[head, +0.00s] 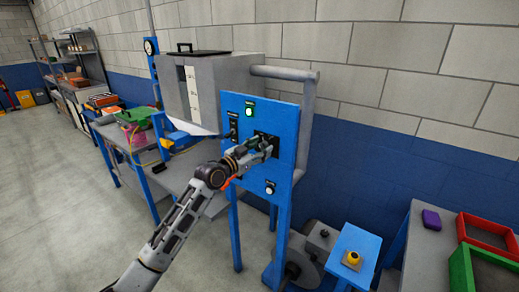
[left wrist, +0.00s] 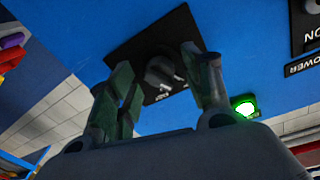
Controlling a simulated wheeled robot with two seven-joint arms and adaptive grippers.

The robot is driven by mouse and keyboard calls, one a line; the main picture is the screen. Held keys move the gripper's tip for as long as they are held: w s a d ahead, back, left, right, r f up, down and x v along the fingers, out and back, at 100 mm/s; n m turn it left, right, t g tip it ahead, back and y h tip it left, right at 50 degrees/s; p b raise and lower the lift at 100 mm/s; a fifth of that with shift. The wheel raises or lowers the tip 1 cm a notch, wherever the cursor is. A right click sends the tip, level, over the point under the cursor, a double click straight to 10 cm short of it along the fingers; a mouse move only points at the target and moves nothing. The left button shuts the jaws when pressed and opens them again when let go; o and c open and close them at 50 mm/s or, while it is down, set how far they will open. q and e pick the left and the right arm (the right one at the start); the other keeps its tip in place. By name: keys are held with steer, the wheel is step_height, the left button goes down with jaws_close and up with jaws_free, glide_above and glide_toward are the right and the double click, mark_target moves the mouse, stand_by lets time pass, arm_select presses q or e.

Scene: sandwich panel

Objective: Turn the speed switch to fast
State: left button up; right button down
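The speed switch is a dark round knob (left wrist: 160,72) with a pale mark, on a black square plate (left wrist: 140,45) fixed to the blue panel (head: 287,120). In the head view my gripper largely covers the knob. My left gripper (head: 266,143) is at the panel face, at the black plate. In the left wrist view its two fingers (left wrist: 158,65) are apart, one on each side of the knob. A gap shows on the left; whether the right finger touches the knob I cannot tell. The knob's label is not readable. My right gripper is not in view.
A lit green lamp (head: 249,112) and a power switch (head: 233,126) sit on the panel near the gripper. A small white control (head: 269,187) is below. A grey machine (head: 215,85) stands behind, and a blue stand with a yellow button (head: 352,258) is lower right.

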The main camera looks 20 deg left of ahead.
arm_select(q)
steer(key=c, duration=1)
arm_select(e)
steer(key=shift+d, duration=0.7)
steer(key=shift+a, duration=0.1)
